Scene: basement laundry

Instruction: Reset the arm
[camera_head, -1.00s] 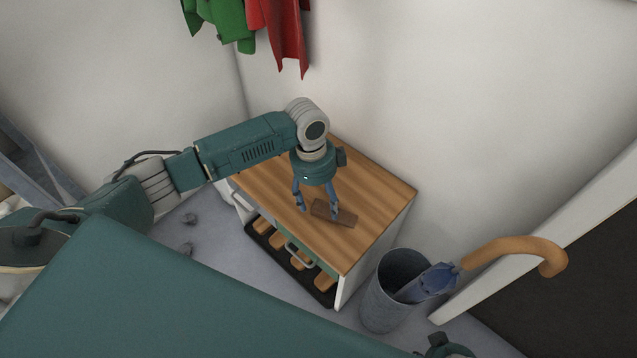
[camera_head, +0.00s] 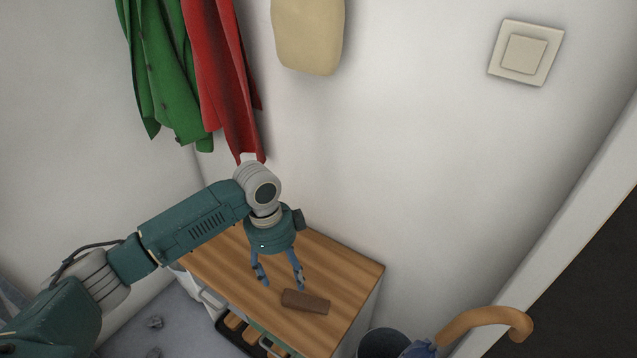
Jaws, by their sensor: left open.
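My left arm reaches in from the left over a small cabinet with a wooden top (camera_head: 338,273). My left gripper (camera_head: 279,285) points down above the top, its two blue fingers apart and empty. A brown block (camera_head: 305,301) lies on the wooden top, just below and to the right of the fingers. I cannot tell whether a fingertip touches it. My right gripper is not in view.
A grey bin (camera_head: 381,344) holding an umbrella with a wooden handle (camera_head: 484,318) stands right of the cabinet. A green garment (camera_head: 165,75) and a red garment (camera_head: 222,75) hang above my arm. A light switch (camera_head: 525,53) is on the wall.

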